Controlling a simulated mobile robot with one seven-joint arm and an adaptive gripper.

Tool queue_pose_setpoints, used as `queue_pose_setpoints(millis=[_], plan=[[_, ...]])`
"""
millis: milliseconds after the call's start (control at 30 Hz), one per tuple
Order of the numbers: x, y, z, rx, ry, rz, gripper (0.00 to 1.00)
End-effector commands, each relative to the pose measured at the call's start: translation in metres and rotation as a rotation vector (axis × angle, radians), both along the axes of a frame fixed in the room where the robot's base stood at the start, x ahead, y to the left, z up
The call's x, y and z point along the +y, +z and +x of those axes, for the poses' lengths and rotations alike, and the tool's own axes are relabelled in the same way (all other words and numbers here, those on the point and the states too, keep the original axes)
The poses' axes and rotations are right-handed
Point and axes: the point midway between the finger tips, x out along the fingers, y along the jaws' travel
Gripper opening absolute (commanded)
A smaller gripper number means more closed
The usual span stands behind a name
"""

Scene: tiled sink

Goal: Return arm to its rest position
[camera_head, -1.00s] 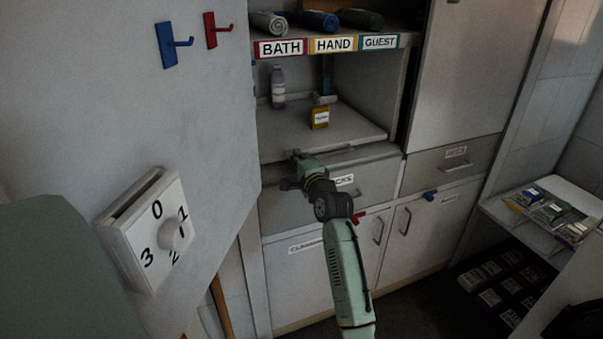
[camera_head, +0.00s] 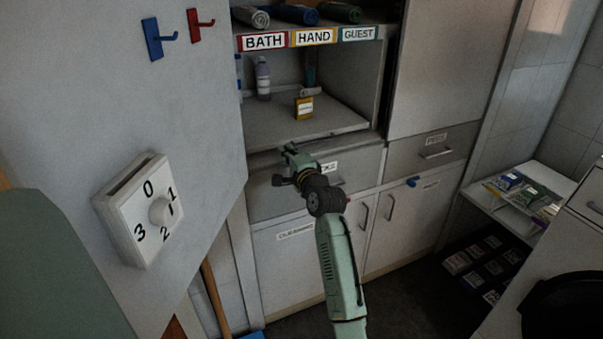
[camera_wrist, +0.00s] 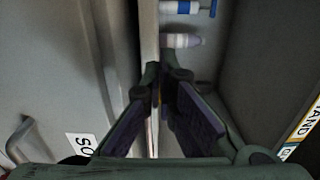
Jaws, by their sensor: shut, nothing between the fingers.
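My gripper (camera_head: 286,163) is at the end of my green arm, in front of the cabinet, near the top edge of the upper left drawer (camera_head: 270,197). In the wrist view my gripper (camera_wrist: 162,80) has its fingertips together with nothing between them. The cabinet edge lies just behind the fingers there. I cannot tell whether the fingers touch it.
The open shelf holds a bottle (camera_head: 263,78) and a yellow box (camera_head: 304,107). Rolled towels (camera_head: 295,14) lie above the BATH, HAND and GUEST labels. A white dial box (camera_head: 143,208) and hooks (camera_head: 152,38) are on the left panel. A side shelf (camera_head: 520,205) holds small packets.

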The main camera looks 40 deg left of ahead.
Motion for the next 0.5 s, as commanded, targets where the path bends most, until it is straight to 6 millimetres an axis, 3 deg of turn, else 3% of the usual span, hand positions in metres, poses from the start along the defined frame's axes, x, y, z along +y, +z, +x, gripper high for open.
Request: queue_pose_setpoints(millis=[33,200,500], plan=[[-0.015,-0.005,-0.005,0.0,-0.003,0.005,0.0],[-0.051,-0.005,-0.021,0.001,-0.002,0.004,0.0],[-0.084,-0.003,-0.035,0.001,-0.001,0.001,0.0]])
